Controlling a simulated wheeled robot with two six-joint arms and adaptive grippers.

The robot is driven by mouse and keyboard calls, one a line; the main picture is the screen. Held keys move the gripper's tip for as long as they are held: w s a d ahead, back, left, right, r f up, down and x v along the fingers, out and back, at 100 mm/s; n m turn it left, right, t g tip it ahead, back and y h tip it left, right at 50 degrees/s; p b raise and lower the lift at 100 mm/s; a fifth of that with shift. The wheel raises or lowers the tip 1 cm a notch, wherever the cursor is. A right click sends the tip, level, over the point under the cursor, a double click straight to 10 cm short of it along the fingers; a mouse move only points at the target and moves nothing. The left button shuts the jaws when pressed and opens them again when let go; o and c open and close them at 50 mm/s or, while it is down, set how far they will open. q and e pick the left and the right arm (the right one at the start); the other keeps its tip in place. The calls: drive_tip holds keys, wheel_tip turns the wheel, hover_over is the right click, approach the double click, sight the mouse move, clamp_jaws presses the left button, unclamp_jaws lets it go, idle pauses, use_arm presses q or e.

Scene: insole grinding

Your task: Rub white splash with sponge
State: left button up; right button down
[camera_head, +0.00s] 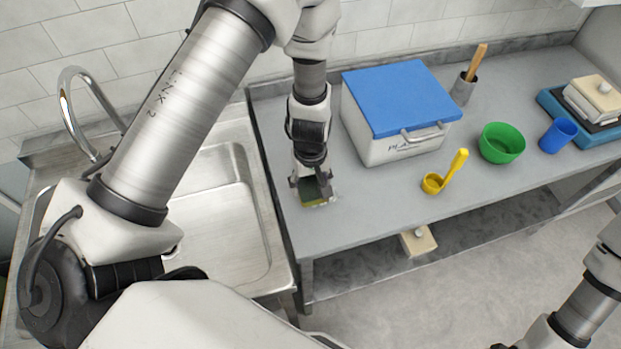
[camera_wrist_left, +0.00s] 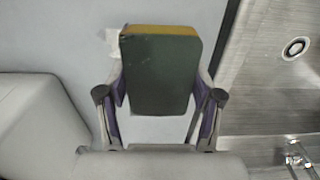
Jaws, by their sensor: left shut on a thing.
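My left gripper (camera_head: 312,181) points down over the left end of the grey table and is shut on a green and yellow sponge (camera_head: 318,197). In the left wrist view the sponge (camera_wrist_left: 158,75) sits between the two fingers (camera_wrist_left: 160,105), with its dark green face toward the camera. A small pale patch, likely the white splash (camera_wrist_left: 113,36), shows beside the sponge's upper left corner; the sponge may cover more of it. I cannot tell whether the sponge touches the table. My right gripper is not clearly seen; only part of my right arm shows at lower right.
A white box with a blue lid (camera_head: 402,97) stands right of the gripper. Further right are a yellow ladle (camera_head: 433,183), green bowl (camera_head: 502,143), blue cup (camera_head: 558,135) and grey holder (camera_head: 463,88). A steel sink (camera_head: 215,215) lies left. The table's front strip is clear.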

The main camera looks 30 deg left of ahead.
sight(309, 184)
use_arm(q)
wheel_tip(309, 184, up, 2)
drive_tip(key=shift+s+a+r+p, duration=0.1)
drive_tip(key=shift+s+a+p, duration=0.05)
drive_tip(key=shift+p, duration=0.45)
drive_tip(key=shift+r, duration=0.25)
drive_tip(key=shift+r+p, duration=0.15)
drive_tip(key=shift+p, duration=0.2)
